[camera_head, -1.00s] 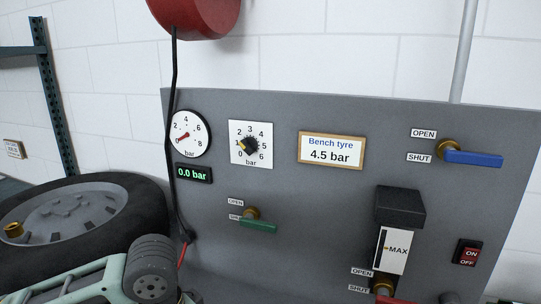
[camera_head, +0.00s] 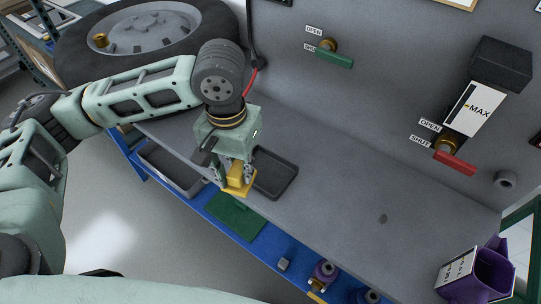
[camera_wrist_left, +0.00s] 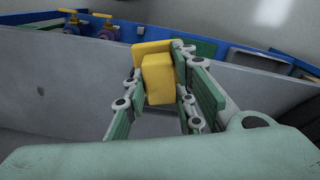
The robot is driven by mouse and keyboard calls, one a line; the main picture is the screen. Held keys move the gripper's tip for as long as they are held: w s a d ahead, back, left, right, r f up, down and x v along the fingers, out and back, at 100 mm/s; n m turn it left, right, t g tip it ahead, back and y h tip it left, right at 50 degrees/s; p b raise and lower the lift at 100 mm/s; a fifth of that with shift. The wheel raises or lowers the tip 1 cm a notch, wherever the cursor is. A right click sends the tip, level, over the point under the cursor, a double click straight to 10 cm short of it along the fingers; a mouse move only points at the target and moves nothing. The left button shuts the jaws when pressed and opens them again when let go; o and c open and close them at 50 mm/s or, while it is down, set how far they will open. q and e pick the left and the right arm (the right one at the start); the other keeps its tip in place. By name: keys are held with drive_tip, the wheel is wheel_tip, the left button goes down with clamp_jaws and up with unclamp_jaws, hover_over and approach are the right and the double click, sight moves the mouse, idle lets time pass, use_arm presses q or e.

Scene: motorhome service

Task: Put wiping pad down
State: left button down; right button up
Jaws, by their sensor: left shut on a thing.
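The yellow wiping pad (camera_head: 241,181) is a block with a wider plate at its end. My left gripper (camera_head: 234,173) is shut on it and holds it over the front part of the grey bench, beside a dark shallow tray (camera_head: 290,166). In the left wrist view the pad (camera_wrist_left: 157,78) sits between the two fingers (camera_wrist_left: 160,88). I cannot tell whether the pad touches anything below. My right gripper is not in view.
The grey bench (camera_head: 345,215) is mostly clear to the right, with a small dark spot (camera_head: 382,218). A purple container (camera_head: 478,272) stands at its right end. A blue lower shelf (camera_head: 262,240) holds a green mat (camera_head: 235,217) and a grey bin (camera_head: 165,172). A tyre (camera_head: 75,45) lies behind my left arm.

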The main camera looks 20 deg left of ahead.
use_arm(q)
drive_tip(key=w+d+f+m+b, duration=0.2)
drive_tip(key=w+d+m, duration=0.1)
drive_tip(key=w+d, duration=0.8)
drive_tip(key=a+f+p, duration=0.1)
drive_tip(key=a+f, duration=0.3)
drive_tip(key=a, duration=0.1)
drive_tip(key=w+a+f+p, duration=0.1)
drive_tip(key=a+f, duration=0.1)
drive_tip(key=a, duration=0.1)
drive_tip(key=shift+a+f+p, duration=0.25)
drive_tip(key=shift+f+p, duration=0.05)
drive_tip(key=shift+f, duration=0.1)
drive_tip(key=shift+w+a+f+p, duration=0.1)
drive_tip(key=shift+f+p, duration=0.35)
drive_tip(key=shift+f, duration=1.65)
drive_tip(key=shift+f, duration=0.15)
drive_tip(key=c, duration=1.5)
unclamp_jaws()
drive_tip(key=shift+o, duration=0.2)
wheel_tip(320, 180, up, 12)
drive_tip(key=b, duration=0.2)
drive_tip(key=shift+r, duration=0.2)
